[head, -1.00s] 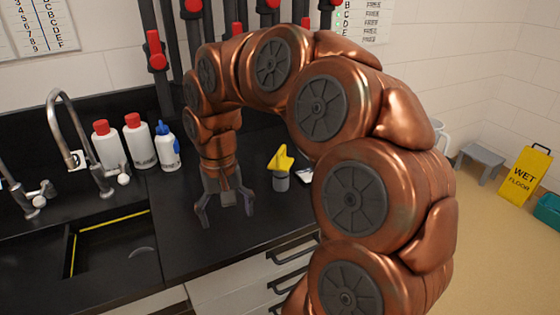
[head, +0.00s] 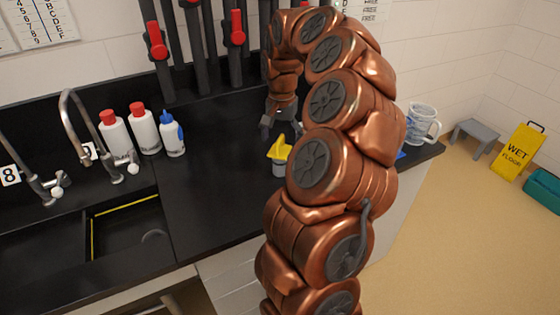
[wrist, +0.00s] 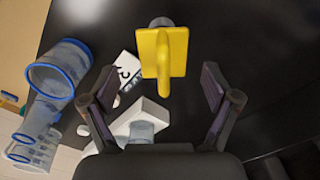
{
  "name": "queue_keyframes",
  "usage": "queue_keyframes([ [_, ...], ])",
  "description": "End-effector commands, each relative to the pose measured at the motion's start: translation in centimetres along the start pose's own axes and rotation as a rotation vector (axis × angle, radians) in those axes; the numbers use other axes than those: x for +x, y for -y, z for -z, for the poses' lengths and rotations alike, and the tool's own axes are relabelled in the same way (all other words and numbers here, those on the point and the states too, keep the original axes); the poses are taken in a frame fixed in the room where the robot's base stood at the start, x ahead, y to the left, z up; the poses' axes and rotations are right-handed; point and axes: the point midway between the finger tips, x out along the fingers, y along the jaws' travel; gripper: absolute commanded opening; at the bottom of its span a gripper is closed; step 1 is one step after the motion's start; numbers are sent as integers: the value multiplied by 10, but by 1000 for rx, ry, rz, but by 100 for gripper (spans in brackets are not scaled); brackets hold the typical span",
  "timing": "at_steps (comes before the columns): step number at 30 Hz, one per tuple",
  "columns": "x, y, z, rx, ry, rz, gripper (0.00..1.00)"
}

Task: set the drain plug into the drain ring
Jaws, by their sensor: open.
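A grey cylinder with a yellow upright handle (head: 279,152), which looks like the drain plug, stands on the black counter. In the wrist view its yellow handle (wrist: 163,53) lies ahead between the spread fingers, apart from both. My gripper (head: 281,124) is open and empty, just behind the plug in the head view; my arm partly hides this area. The wrist view shows both fingertips (wrist: 157,84) wide apart. A grey curved edge (head: 154,237), perhaps the drain ring, shows in the sink at left; most of it is hidden.
Bottles with red caps (head: 145,128) and a blue-topped bottle (head: 172,135) stand behind the sink near the taps (head: 80,130). The counter between sink and plug is clear.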

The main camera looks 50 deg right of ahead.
Motion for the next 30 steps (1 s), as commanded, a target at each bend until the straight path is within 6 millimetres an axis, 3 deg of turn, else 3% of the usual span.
queue_keyframes([
  [15, 50, 3, -3, -3, 3, -3, 88],
  [23, 52, 3, -3, -2, 1, -2, 88],
  [30, 52, 3, -3, -3, 1, -2, 65],
])
